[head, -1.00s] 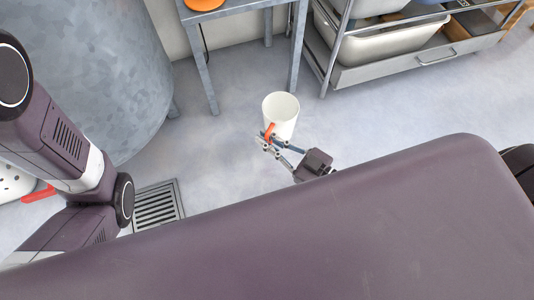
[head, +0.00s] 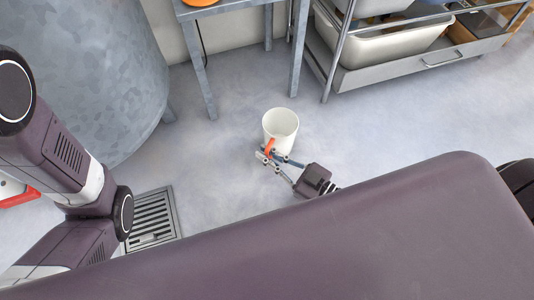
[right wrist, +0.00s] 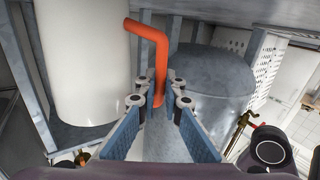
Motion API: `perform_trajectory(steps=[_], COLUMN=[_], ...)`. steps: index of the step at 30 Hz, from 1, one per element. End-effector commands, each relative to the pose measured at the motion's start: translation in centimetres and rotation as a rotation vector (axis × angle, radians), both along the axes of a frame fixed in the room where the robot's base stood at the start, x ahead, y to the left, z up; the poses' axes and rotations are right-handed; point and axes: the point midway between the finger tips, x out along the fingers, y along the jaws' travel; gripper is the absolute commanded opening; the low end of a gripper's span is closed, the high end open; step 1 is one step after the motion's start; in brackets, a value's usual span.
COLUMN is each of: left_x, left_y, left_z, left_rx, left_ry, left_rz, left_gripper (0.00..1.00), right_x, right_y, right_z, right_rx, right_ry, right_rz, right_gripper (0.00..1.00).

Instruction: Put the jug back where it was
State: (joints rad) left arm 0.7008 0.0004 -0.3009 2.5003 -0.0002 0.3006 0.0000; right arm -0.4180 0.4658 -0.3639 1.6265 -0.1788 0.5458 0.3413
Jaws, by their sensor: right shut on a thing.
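The jug (head: 281,131) is white and open-topped with an orange handle (head: 270,146). It looks roughly upright over the grey floor; its height above the floor is hard to tell. My right gripper (head: 268,158) is shut on the orange handle. In the right wrist view the handle (right wrist: 152,45) runs down between the finger pads of the gripper (right wrist: 160,100), and the white jug body (right wrist: 85,60) stands beside them on the left. My left arm shows at the left of the head view, but its gripper is out of view.
A grey metal table (head: 203,85) stands behind the jug, with an orange item (head: 200,2) on top. A metal rack (head: 400,70) with pale bins is at back right. A large galvanized drum (head: 85,70) is at left, a floor drain (head: 153,218) in front. Floor around the jug is clear.

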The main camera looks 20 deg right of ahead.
Motion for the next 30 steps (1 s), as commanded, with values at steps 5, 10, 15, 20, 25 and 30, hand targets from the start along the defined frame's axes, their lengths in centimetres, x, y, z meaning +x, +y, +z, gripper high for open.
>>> perform_trajectory(steps=[5, 10, 15, 20, 25, 30], left_x=[0.0, 0.0, 0.0, 0.1, 0.1, 0.1], left_y=[0.0, 0.0, 0.0, 0.0, 0.0, 0.0], left_z=[-0.1, -0.1, -0.1, 0.8, 2.7, 4.3], left_rx=[0.000, 0.000, 0.000, 0.000, 0.000, 0.000], left_ry=[0.000, 0.000, 0.001, 0.002, 0.002, 0.002], left_rz=[0.000, 0.000, 0.000, 0.001, 0.001, 0.001], left_gripper=[0.30, 0.30, 0.30, 0.30, 0.30, 0.30], right_x=[0.0, 0.0, 0.0, -0.8, -3.6, -6.6], right_y=[0.0, 0.0, 0.0, -0.6, -2.6, -4.8], right_z=[-0.3, -0.3, -0.2, 0.2, 0.4, 0.4], right_rx=[0.000, 0.000, 0.000, -0.002, -0.004, -0.002], right_ry=[0.000, 0.000, 0.000, 0.005, 0.008, 0.006], right_rz=[0.000, 0.000, 0.000, -0.001, 0.000, -0.001], right_gripper=[0.17, 0.25, 0.25, 0.25, 0.25, 0.25])
